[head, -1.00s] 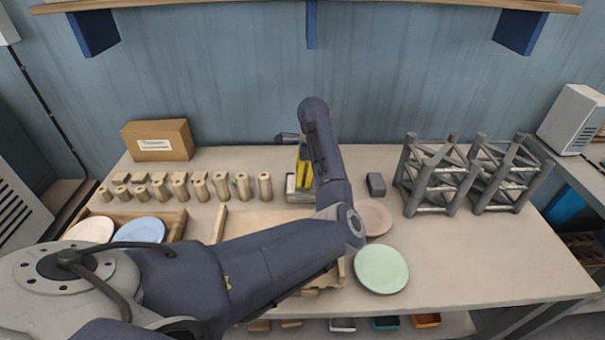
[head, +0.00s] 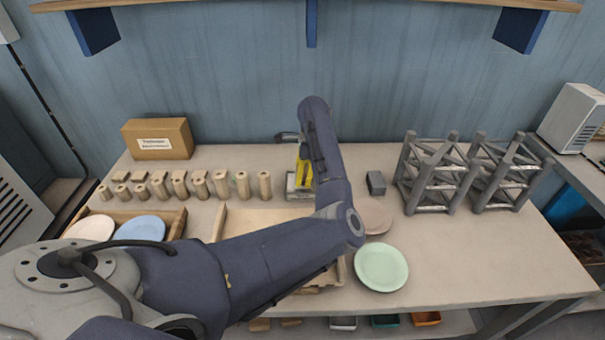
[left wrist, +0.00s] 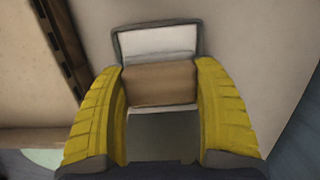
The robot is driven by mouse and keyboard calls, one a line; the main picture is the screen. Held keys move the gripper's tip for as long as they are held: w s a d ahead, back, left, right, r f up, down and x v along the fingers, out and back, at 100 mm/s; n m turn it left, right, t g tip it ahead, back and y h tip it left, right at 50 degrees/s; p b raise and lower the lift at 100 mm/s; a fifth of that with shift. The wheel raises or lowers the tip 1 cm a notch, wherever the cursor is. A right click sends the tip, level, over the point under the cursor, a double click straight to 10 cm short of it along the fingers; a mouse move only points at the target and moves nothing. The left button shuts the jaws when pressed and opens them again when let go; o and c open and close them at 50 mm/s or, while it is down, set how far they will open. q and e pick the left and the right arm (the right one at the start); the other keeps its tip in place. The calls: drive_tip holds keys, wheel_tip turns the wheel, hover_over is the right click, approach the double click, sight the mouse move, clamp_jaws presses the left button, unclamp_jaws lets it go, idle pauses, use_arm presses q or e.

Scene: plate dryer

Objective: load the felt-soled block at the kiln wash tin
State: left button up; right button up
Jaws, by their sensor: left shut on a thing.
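My left gripper, with yellow fingers (head: 303,172), points down at the grey-rimmed kiln wash tin (head: 291,194) on the table. In the left wrist view the gripper (left wrist: 160,95) is shut on a block (left wrist: 160,83) with a brown face and a grey-green face nearer me. The tin (left wrist: 157,42) with its white inside shows just past the block. The block's underside is hidden, so I cannot tell whether it touches the wash. My right gripper is not in view.
A small dark block (head: 376,183) stands right of my arm. Grey lattice racks (head: 430,175) stand further right. Several wooden posts (head: 220,184) line up left of the tin. A green plate (head: 381,267), a pinkish plate (head: 375,218) and a cardboard box (head: 158,139) are also on the table.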

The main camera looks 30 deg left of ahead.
use_arm(q)
drive_tip(key=shift+f, duration=0.5)
idle(0.9)
drive_tip(key=shift+r, duration=0.1)
drive_tip(key=shift+r, duration=3.4)
